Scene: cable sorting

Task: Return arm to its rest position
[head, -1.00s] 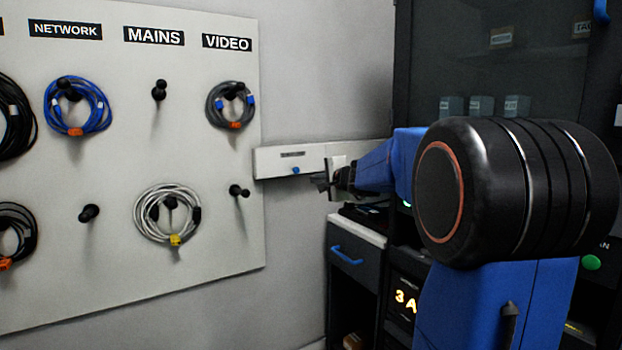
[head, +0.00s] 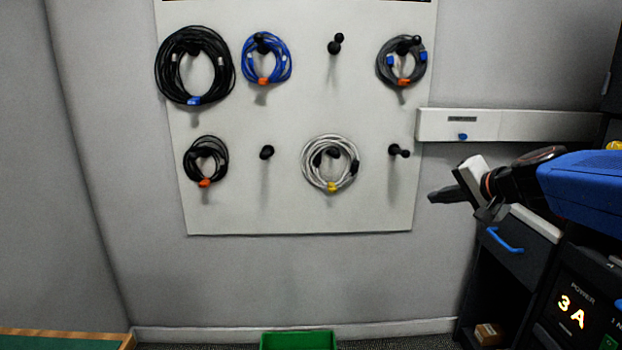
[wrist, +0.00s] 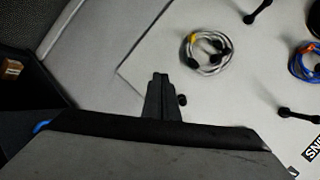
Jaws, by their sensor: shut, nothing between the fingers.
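My gripper (head: 440,196) is at the right in the head view, pointing left toward the pegboard, in front of the wall and apart from the board. Its fingers are together and empty; the wrist view shows them closed (wrist: 160,92) at the lower middle. My blue arm comes in from the right edge. The white board (head: 230,222) hangs on the wall with cable coils on its pegs: a large black coil, a blue coil (head: 246,62), a grey coil (head: 380,68), a small black coil, and a white coil (head: 306,165) with a yellow tag.
A dark cabinet with a blue-handled drawer (head: 515,257) and a lit "3 A" panel (head: 571,312) stands below my arm. A wall rail (head: 545,126) runs behind it. A green bin (head: 298,341) is on the floor, and a wooden table edge (head: 60,333) is at lower left.

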